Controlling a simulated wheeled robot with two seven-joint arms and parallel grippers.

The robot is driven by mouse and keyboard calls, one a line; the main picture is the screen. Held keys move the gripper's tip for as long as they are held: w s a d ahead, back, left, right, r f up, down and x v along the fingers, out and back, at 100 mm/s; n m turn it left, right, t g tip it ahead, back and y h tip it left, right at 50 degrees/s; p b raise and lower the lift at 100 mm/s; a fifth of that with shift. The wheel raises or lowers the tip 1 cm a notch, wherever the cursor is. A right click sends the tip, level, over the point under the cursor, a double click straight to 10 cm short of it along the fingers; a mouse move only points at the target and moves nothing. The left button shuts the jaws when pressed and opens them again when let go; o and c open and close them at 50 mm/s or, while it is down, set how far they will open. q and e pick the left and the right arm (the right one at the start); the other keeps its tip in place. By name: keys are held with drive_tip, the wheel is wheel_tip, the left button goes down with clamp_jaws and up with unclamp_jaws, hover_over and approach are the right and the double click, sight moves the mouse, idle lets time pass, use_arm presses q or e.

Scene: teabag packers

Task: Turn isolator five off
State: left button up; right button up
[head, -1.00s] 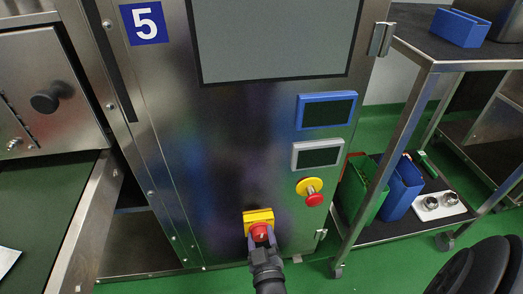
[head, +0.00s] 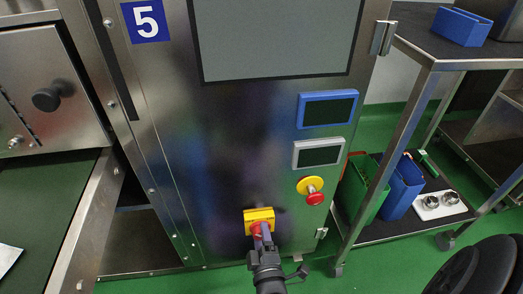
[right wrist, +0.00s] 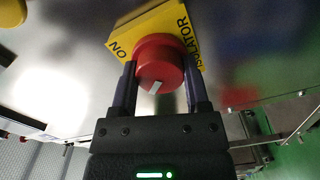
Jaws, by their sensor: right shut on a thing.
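The isolator is a yellow plate (head: 259,214) with a red knob (head: 255,228), low on the front of the steel cabinet marked 5 (head: 145,20). My right gripper (head: 262,232) is shut on the red knob, one finger on each side. In the right wrist view the red knob (right wrist: 158,60) sits between the two dark fingers, with a pale mark on its face. The yellow plate (right wrist: 160,22) behind it shows "ON" and "ISOLATOR" and looks tilted there. Part of the knob is hidden by the fingers in the head view. My left gripper is not in view.
A red button on a yellow disc (head: 311,188) is up and right of the isolator. Above it are white-framed (head: 319,153) and blue-framed (head: 327,109) displays. A steel trolley (head: 411,120) with green and blue bins stands at right. Green floor shows below.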

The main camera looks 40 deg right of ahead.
drive_tip(key=shift+n, duration=0.5)
drive_tip(key=o, duration=1.3)
